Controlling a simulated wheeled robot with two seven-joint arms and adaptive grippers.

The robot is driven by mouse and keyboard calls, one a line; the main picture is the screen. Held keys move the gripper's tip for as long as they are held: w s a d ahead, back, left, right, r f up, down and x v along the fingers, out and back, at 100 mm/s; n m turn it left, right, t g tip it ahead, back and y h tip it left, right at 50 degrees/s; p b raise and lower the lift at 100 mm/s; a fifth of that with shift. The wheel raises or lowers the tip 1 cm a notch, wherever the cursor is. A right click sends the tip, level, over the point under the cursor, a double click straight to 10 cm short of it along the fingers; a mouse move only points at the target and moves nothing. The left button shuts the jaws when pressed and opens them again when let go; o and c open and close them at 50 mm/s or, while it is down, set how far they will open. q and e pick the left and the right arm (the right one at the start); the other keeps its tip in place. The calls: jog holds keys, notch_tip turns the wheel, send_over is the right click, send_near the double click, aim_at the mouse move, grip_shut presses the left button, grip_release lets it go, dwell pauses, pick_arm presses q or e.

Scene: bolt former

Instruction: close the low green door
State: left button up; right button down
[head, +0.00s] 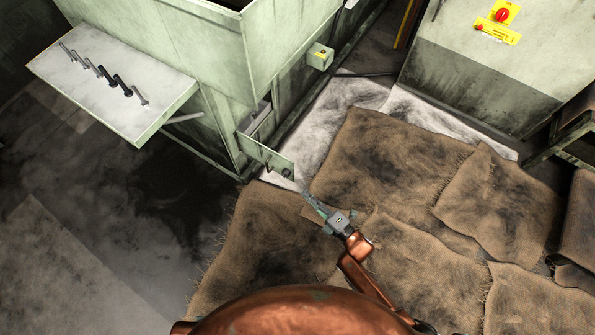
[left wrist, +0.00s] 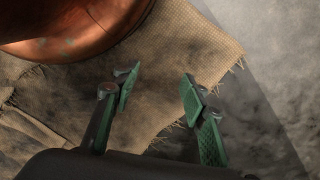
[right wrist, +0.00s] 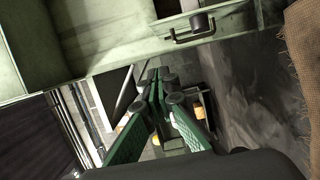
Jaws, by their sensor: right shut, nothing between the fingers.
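The low green door (head: 264,157) stands open, sticking out from the foot of the pale green machine, with a dark handle (head: 268,168) on its face. In the right wrist view the green panel with a dark handle (right wrist: 190,29) crosses the top. My right gripper (head: 306,191) is shut and empty, its tips close to the door's free right end; I cannot tell if they touch. Its fingers also show in the right wrist view (right wrist: 158,82). My left gripper (left wrist: 160,80) is open and empty above burlap and floor, outside the head view.
A side shelf (head: 155,100) with several bolts juts from the machine at the left. A grey-green cabinet (head: 470,80) stands at the upper right. Overlapping burlap mats (head: 390,160) cover the floor.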

pick_arm(q)
notch_tip(320, 180, up, 8)
jog(key=d+b, duration=0.1)
jog(key=b, duration=0.2)
jog(key=w+d+f+t+h+b, duration=0.1)
jog(key=w+d+f+t, duration=0.1)
jog(key=w+f, duration=0.3)
jog(key=shift+d+f+b, duration=0.15)
jog(key=shift+d+b, duration=0.25)
jog(key=shift+d, duration=0.25)
pick_arm(e)
jog(key=w+a, duration=0.4)
jog(key=w, duration=0.6)
jog(key=shift+w+r, duration=0.15)
jog(key=shift+w, duration=0.25)
